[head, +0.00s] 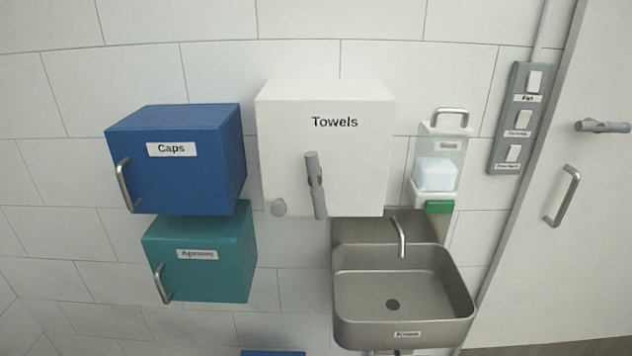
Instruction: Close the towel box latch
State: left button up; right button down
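The towel box (285,120) is a white box on the tiled wall, labelled "Towels", in the middle of the head view. Its latch (315,185) is a grey bar on the lower front face, standing close to upright and slightly tilted. Neither of my grippers shows in the head view.
A blue "Caps" box (190,185) and a teal box (205,278) with handles are at the left. A metal sink (400,325) with a tap is below right. A soap dispenser (438,170), switch panel (517,115) and door (560,270) are at the right.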

aim_at(314, 170)
jog(key=i+j, duration=0.2)
jog(key=j, duration=0.15)
jog(key=i+j, duration=0.25)
jog(key=j, duration=0.15)
jog(key=i+j+u, duration=0.1)
jog(key=j, duration=0.25)
jog(key=i, duration=0.1)
